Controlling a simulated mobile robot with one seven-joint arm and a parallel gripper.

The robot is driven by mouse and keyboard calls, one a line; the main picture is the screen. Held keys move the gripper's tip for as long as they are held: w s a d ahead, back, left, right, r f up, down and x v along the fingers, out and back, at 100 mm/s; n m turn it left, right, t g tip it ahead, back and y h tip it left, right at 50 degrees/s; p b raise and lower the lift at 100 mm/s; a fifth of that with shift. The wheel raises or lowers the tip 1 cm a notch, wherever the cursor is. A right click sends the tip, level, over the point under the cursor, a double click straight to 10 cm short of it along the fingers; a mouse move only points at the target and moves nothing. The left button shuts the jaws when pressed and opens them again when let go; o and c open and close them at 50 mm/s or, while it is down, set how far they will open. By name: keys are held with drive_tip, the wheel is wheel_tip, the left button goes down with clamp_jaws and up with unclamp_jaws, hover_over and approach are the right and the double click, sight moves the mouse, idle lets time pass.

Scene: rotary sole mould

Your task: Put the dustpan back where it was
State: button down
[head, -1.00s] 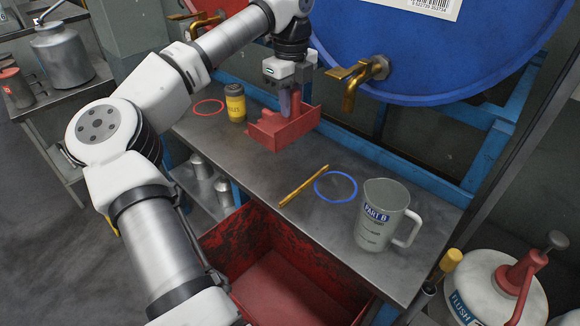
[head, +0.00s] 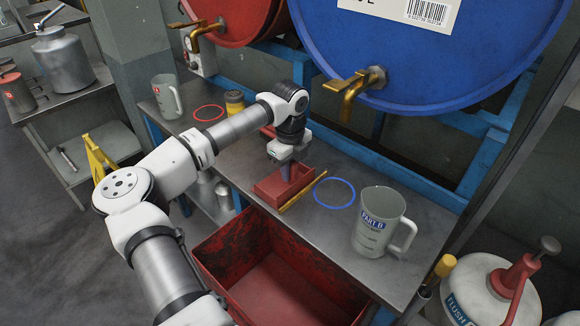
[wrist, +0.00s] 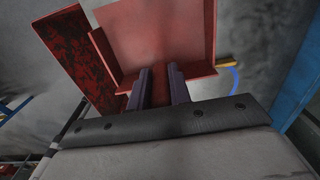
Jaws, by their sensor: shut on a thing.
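The red dustpan (head: 272,188) is in my gripper (head: 287,172), low over the front of the grey metal bench, beside the yellow stick (head: 303,190). Whether it touches the bench or the stick I cannot tell. In the wrist view, the two dark fingers of my gripper (wrist: 161,88) are closed on the narrow red handle of the dustpan (wrist: 165,40). The dustpan's pan extends beyond the fingers. The stick hides partly behind the dustpan.
The blue ring (head: 334,193) and the PART B jug (head: 380,222) are right of the dustpan. The red ring (head: 209,113), a yellow jar (head: 235,102) and another jug (head: 167,97) stand further left. A red bin (head: 275,285) is below the bench's front edge. A brass tap (head: 352,88) overhangs behind.

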drive_tip(key=shift+f+b, duration=0.2)
drive_tip(key=shift+b, duration=0.1)
drive_tip(key=c, duration=1.3)
unclamp_jaws()
drive_tip(key=shift+r, duration=0.2)
wheel_tip(320, 180, up, 12)
drive_tip(key=shift+r+b, duration=0.1)
drive_tip(key=shift+b, duration=0.55)
